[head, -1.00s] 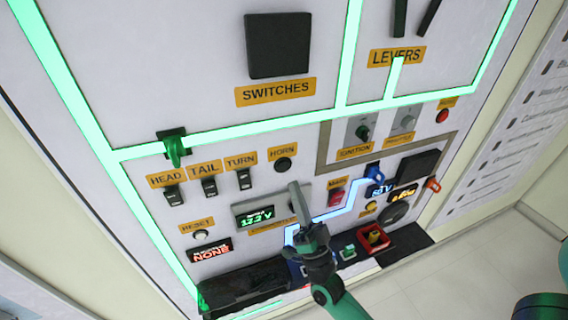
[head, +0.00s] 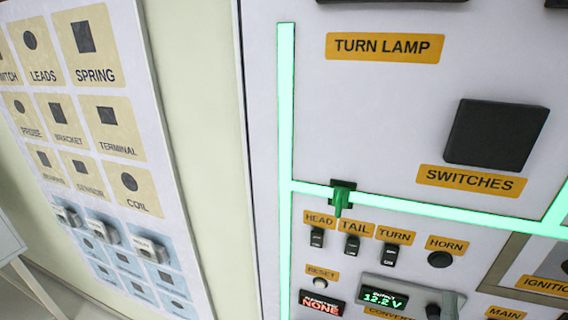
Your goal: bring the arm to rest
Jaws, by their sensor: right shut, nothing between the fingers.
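The unit's display reads 12.2 V. The rest of my right arm is below the picture. My left gripper is not in view.
The white panel carries HEAD, TAIL and TURN switches (head: 352,245), a HORN button (head: 440,259), a RESET button (head: 320,282), a green clip (head: 341,198) and a black SWITCHES block (head: 491,134). A parts board (head: 95,130) stands at left.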

